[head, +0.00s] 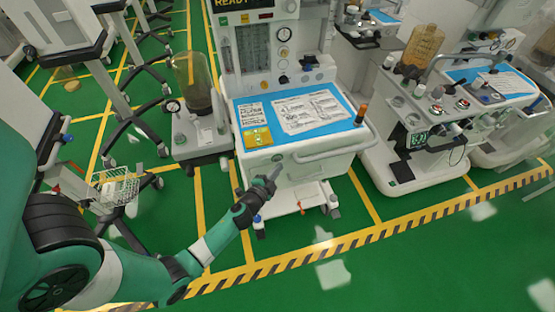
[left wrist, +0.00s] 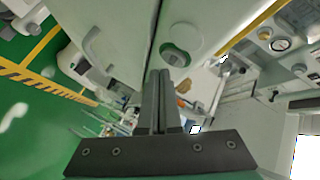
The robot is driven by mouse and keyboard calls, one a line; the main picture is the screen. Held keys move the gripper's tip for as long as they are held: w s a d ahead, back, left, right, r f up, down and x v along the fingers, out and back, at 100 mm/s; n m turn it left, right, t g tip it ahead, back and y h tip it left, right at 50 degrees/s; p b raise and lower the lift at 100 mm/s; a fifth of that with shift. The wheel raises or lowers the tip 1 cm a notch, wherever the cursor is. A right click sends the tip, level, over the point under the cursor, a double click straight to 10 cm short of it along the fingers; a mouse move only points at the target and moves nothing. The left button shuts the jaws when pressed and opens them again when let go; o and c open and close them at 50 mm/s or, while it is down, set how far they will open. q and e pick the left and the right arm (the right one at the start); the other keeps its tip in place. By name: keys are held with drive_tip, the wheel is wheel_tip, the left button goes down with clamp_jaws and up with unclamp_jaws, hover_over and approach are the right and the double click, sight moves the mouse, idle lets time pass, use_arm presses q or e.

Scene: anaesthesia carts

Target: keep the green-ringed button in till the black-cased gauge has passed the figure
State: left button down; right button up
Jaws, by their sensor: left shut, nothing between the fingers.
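My left gripper (head: 277,170) is shut and empty, its fingertips close to the front face of the middle cart (head: 315,166). A small round green-ringed button (head: 278,157) shows on that face just above the fingertips. In the left wrist view a pale round fitting with green on it (left wrist: 175,56) lies just beyond the shut fingertips (left wrist: 160,74); I cannot tell whether they touch it. A dark-rimmed gauge (head: 284,34) is on the upright panel above; its needle and figures are too small to read. My right gripper is not in view.
The middle cart has a blue top (head: 295,112) with papers, and a front handle (head: 330,149). Another cart (head: 425,125) is on the right. Green floor is clear in front, beyond a striped yellow-black line (head: 370,236).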

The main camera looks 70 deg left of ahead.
use_arm(q)
drive_tip(key=shift+a, duration=0.45)
drive_tip(key=shift+a, duration=0.4)
idle(0.7)
drive_tip(key=shift+w+d, duration=0.1)
idle(2.8)
drive_tip(key=shift+d, duration=0.75)
drive_tip(key=shift+d, duration=0.1)
drive_tip(key=shift+s+d+b, duration=0.15)
drive_tip(key=shift+d+b, duration=0.5)
drive_tip(key=shift+d, duration=0.55)
drive_tip(key=shift+s+d+b, duration=0.15)
drive_tip(key=shift+d+b, duration=0.5)
drive_tip(key=shift+d, duration=0.55)
